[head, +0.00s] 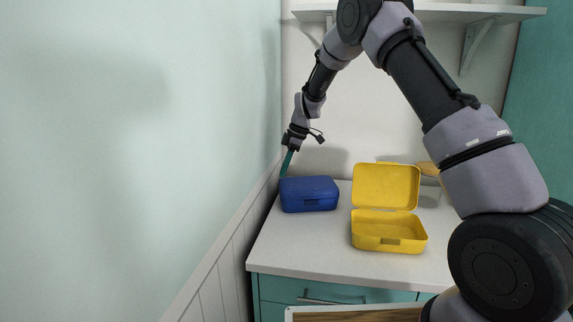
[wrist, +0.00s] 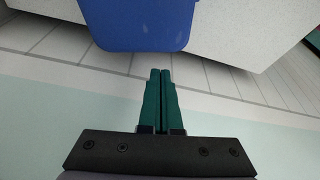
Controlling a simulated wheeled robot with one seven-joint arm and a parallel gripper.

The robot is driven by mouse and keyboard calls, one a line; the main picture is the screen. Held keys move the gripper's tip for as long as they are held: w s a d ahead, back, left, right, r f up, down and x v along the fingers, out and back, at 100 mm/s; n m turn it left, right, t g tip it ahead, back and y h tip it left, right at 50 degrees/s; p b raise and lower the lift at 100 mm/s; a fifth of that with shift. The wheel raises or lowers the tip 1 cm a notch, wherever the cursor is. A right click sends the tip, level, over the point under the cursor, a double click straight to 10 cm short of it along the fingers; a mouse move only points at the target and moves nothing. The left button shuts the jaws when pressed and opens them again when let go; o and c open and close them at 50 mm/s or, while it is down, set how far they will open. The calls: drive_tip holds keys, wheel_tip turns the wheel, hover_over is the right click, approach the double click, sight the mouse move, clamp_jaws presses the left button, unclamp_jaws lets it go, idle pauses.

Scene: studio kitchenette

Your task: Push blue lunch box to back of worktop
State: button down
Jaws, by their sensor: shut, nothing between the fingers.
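The blue lunch box (head: 310,195) stands closed on the white worktop (head: 305,256), at its left side near the left wall. Its near edge also shows at the top of the wrist view (wrist: 140,25). My gripper (head: 284,174) points down at the box's far left corner in the head view, close to the left wall. Its green fingers (wrist: 160,72) are together and empty, with the tips just short of the box's edge in the wrist view. I cannot tell whether they touch it.
An open yellow lunch box (head: 388,232) stands to the right of the blue one, its lid raised. A container with a tan top (head: 428,169) stands behind it, partly hidden by my arm. A white shelf (head: 470,13) hangs above. The left wall (head: 215,265) is close beside the worktop.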

sight(283, 188)
drive_tip(key=x, duration=0.5)
drive_tip(key=shift+f, duration=0.2)
drive_tip(key=shift+d, duration=1)
